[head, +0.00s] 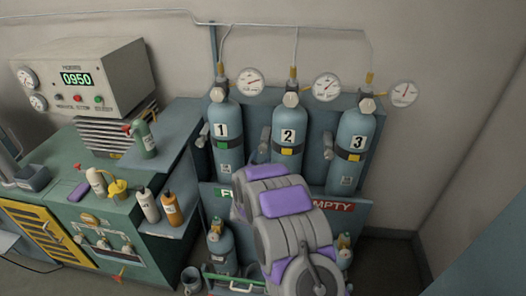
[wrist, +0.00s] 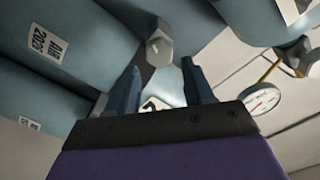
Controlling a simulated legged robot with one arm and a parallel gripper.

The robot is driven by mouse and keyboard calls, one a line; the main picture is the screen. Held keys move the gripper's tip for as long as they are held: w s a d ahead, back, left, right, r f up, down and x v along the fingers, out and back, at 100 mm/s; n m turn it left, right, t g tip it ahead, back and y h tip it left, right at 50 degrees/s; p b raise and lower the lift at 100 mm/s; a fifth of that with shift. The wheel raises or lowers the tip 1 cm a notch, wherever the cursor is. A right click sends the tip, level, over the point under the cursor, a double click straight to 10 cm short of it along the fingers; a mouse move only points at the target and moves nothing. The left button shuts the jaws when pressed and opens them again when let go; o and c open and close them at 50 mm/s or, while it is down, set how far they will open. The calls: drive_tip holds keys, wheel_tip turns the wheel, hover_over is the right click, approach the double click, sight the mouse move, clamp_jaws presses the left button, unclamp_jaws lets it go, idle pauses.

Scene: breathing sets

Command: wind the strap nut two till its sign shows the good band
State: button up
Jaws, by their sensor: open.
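Cylinder two (head: 287,118) is a blue bottle with a "2" label, strapped upright in the middle of the rack. Its strap nut two (head: 265,138) is a grey piece on its left side. The sign (head: 287,151) on its strap shows yellow in the head view. In the wrist view a grey nut (wrist: 158,50) is just ahead of my gripper (wrist: 159,66), roughly between the fingertips. The fingers are open and I cannot tell whether they touch it.
Cylinder one (head: 228,112) with a green sign (head: 222,145) and cylinder three (head: 358,125) with a yellow sign (head: 354,157) stand close on either side. Gauges (head: 326,87) hang above. A green bench (head: 110,215) with bottles is at the left.

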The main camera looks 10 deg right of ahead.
sight(263, 150)
drive_tip(key=shift+b+x, duration=0.5)
drive_tip(key=shift+x, duration=2.85)
drive_tip(key=c, duration=0.8)
